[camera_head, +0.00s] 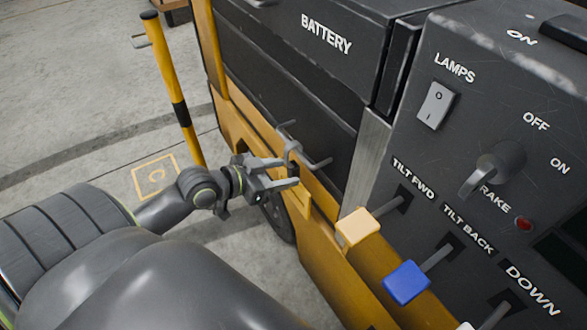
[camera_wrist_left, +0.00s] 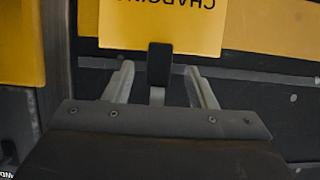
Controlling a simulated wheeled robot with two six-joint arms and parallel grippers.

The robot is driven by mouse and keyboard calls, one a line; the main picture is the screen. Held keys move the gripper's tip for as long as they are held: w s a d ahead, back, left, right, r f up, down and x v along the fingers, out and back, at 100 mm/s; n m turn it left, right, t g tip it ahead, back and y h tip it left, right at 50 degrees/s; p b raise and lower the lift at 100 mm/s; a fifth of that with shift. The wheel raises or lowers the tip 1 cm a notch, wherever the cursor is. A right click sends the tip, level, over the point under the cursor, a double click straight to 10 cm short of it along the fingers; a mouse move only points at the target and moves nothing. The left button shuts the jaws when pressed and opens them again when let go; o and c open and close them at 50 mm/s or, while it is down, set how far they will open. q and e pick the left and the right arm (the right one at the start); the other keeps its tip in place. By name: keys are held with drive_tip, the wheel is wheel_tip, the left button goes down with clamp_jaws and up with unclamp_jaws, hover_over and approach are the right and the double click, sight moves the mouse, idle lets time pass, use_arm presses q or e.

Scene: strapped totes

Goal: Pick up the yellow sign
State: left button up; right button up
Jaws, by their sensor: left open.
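The yellow sign (camera_wrist_left: 165,25) shows at the top of the left wrist view, with dark lettering upside down, partly cut off by the frame. A dark tab (camera_wrist_left: 158,62) at its edge lies between the fingers of my left gripper (camera_wrist_left: 158,70). In the head view my left gripper (camera_head: 290,172) is open at the side of the yellow and black truck, beside a metal hook (camera_head: 289,140). A yellow edge (camera_head: 300,203) just below the fingers looks like the sign, mostly hidden. I cannot tell whether the fingers touch the tab. My right gripper is not seen.
The truck's black battery cover (camera_head: 290,45) rises behind the gripper. A control panel (camera_head: 470,130) with a yellow lever knob (camera_head: 358,227) and a blue one (camera_head: 406,283) stands to the right. A yellow post (camera_head: 172,85) stands at left. Open floor lies beyond.

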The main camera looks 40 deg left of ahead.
sight(299, 169)
use_arm(q)
drive_tip(key=shift+b+x, duration=0.35)
drive_tip(key=shift+x, duration=2.45)
drive_tip(key=shift+d+r, duration=0.1)
drive_tip(key=c, duration=1.1)
clamp_jaws()
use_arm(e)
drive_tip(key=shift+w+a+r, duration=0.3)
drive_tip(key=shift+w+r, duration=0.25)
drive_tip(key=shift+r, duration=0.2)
use_arm(q)
drive_tip(key=shift+r, duration=0.15)
